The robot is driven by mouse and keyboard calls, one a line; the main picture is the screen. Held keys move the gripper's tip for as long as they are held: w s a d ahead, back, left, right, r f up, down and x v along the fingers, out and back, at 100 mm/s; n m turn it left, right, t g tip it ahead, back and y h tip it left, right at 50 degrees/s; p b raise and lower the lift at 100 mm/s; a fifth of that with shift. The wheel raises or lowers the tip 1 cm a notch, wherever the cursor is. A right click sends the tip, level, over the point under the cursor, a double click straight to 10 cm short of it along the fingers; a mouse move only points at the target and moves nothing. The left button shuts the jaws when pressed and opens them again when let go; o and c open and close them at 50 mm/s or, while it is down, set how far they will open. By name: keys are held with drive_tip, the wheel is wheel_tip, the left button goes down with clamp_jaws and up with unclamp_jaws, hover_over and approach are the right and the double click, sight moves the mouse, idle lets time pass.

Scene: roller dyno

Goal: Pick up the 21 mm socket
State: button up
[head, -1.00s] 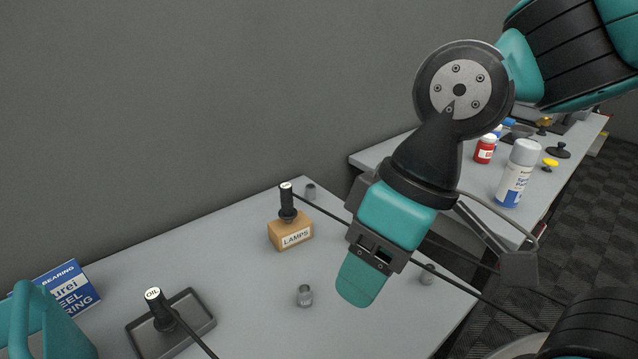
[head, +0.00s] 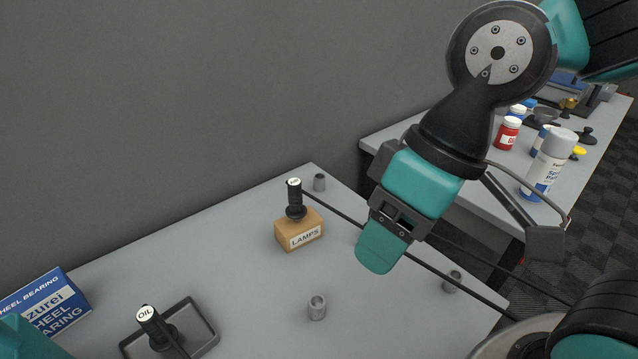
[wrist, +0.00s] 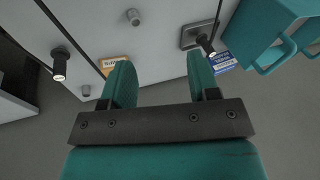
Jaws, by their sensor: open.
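Three small grey sockets stand apart on the grey table: one near the front middle (head: 317,307), one at the back behind the wooden box (head: 319,182), one near the right edge (head: 452,281). I cannot read their sizes, so I cannot tell which is the 21 mm one. My gripper (head: 380,250) hangs above the table, between the middle and right sockets in the head view, touching none. In the wrist view its teal fingers (wrist: 160,75) are apart with nothing between them. That view also shows a socket at the top (wrist: 134,16) and another left of the fingers (wrist: 86,91).
A wooden LAMPS box (head: 299,231) has a black-knobbed lever (head: 294,197) beside or behind it. A dark tray (head: 208,325) has an OIL-marked knob (head: 150,322). A blue bearing box (head: 45,305) is at left. A spray can (head: 548,165) stands on another table.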

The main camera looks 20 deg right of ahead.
drive_tip(key=shift+o, duration=0.4)
drive_tip(key=n+h+p, duration=0.3)
drive_tip(key=n+p, duration=0.1)
drive_tip(key=n, duration=0.2)
hover_over(320, 176)
drive_tip(key=s+d, duration=0.2)
wheel_tip(320, 176, down, 6)
drive_tip(key=f, duration=0.1)
drive_tip(key=shift+t, duration=0.3)
drive_tip(key=f+p, duration=0.1)
drive_tip(key=f, duration=0.2)
drive_tip(key=a+f, duration=0.1)
drive_tip(key=f, duration=0.3)
drive_tip(key=w+a+f+p, duration=0.1)
drive_tip(key=f, duration=0.3)
drive_tip(key=shift+w+p, duration=0.1)
drive_tip(key=shift+p, duration=0.2)
drive_tip(key=shift+w+a+f+p, duration=0.15)
drive_tip(key=shift+f+p, duration=0.4)
drive_tip(key=shift+f, duration=0.75)
drive_tip(key=shift+w+d+f+p, duration=0.1)
drive_tip(key=shift+w+f+p, duration=0.3)
drive_tip(key=shift+f, duration=0.9)
drive_tip(key=shift+s, duration=0.15)
drive_tip(key=c, duration=1.1)
